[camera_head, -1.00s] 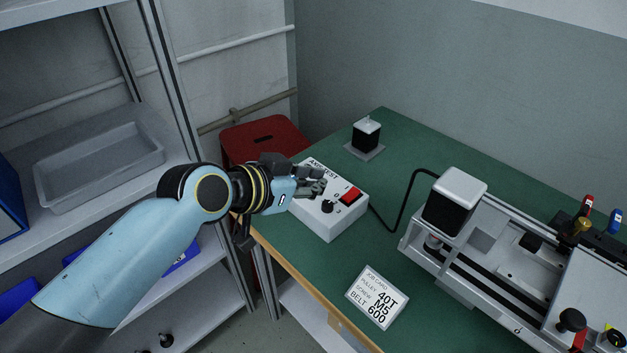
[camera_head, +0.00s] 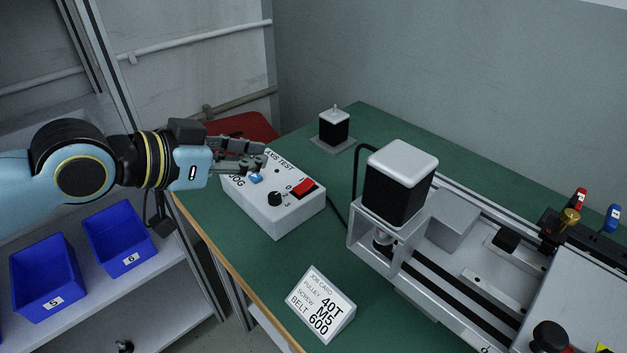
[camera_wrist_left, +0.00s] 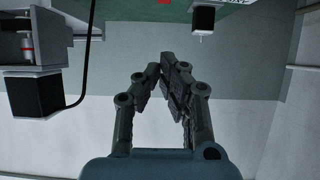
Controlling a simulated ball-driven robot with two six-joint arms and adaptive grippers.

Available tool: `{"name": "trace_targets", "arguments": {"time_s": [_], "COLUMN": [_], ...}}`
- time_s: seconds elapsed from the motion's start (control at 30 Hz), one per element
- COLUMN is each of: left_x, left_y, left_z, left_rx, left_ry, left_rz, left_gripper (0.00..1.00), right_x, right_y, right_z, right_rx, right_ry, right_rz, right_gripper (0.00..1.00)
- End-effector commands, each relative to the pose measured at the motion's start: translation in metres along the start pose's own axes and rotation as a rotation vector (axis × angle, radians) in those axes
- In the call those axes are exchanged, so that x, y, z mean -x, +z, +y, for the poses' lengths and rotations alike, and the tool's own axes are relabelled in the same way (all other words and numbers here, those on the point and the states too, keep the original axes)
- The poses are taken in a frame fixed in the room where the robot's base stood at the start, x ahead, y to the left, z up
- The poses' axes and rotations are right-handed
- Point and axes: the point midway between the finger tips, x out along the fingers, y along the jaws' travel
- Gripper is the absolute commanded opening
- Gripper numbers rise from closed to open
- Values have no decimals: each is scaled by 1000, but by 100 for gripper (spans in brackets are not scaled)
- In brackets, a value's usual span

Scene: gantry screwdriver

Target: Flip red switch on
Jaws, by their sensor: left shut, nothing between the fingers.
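The red switch (camera_head: 303,187) is a rocker on the right part of the top of a white control box (camera_head: 285,221) on the green table. A black knob (camera_head: 275,198) and a blue button (camera_head: 256,178) are also on the box. My left gripper (camera_head: 262,158) is shut and empty, above the box's back left part, left of the red switch. In the left wrist view its fingers (camera_wrist_left: 172,62) meet at the tips with nothing between them. A bit of red (camera_wrist_left: 192,2) shows at that view's top edge. My right gripper is not in view.
A motor and rail assembly (camera_head: 400,185) stands right of the box, with a black cable. A small motor (camera_head: 334,127) stands at the back. A job card (camera_head: 320,303) is in front. Blue bins (camera_head: 48,276) are on the shelf at left. A red stool (camera_head: 240,127) is behind.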

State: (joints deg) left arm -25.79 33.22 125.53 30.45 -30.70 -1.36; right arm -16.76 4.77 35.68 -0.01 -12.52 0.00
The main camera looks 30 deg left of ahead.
Motion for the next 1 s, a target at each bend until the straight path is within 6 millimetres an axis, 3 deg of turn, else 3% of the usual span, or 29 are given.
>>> {"name": "trace_targets", "arguments": {"time_s": [0.17,0.43,0.9,1.0], "left_x": [0,-11,-105,-115], "left_y": [-1,0,-1,14], "left_z": [0,-1,0,0], "left_rx": [1,5,5,5], "left_ry": [0,-4,0,-1], "left_rz": [1,4,3,0], "left_gripper": [0,0,0,0], "right_x": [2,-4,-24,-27], "right_y": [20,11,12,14], "right_z": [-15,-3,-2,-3], "right_rx": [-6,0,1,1], "right_ry": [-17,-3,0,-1], "right_rz": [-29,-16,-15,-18], "right_gripper": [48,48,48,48]}}
